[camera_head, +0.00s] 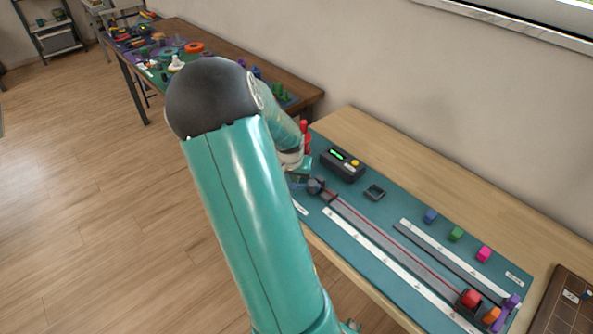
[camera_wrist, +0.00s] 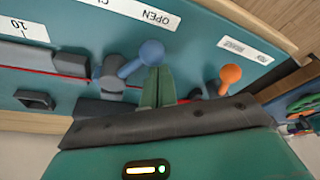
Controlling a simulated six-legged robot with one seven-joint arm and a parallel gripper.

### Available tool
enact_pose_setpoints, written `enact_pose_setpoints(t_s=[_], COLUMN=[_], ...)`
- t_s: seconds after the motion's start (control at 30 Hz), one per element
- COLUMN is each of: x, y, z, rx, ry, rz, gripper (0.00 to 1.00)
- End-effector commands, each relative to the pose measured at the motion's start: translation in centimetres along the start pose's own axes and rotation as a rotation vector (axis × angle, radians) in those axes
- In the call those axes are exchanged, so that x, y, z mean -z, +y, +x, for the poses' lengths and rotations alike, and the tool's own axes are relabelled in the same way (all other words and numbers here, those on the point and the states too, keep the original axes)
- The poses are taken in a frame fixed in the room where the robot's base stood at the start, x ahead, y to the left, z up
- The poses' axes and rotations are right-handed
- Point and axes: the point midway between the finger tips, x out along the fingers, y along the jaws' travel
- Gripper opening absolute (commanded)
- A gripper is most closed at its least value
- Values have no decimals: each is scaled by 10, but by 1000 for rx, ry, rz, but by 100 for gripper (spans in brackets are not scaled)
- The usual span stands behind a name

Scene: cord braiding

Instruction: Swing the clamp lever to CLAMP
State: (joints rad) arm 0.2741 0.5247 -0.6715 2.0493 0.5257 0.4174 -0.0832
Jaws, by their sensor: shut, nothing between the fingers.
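The clamp lever is a short arm with a blue ball knob (camera_wrist: 151,52), pivoting on a grey hub (camera_wrist: 112,82) in the wrist view. It points toward the OPEN label (camera_wrist: 158,17), which reads upside down. A second label beginning "CL" (camera_wrist: 103,2) is cut off by the top edge. My gripper (camera_wrist: 157,70) has its green fingers shut and empty, with the tips close beside the ball; I cannot tell whether they touch. In the head view my arm hides most of the gripper and the lever; a grey clamp part (camera_head: 316,186) shows at the rail's near end.
An orange ball knob (camera_wrist: 231,75) stands right of my fingers. In the head view, a black box with a green display (camera_head: 342,163) and a small black square holder (camera_head: 375,192) sit beside the rail (camera_head: 390,242). Several coloured blocks lie farther right on the teal board (camera_head: 345,195).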

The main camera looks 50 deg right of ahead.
Motion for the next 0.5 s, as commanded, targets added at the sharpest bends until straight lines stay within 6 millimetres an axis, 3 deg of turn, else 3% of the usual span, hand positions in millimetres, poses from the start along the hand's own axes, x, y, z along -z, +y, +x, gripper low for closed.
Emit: enact_pose_setpoints(t_s=[0.5], x=[-7], y=[0], z=[-4], rx=[1], ry=[1], rz=[-1], gripper=[0])
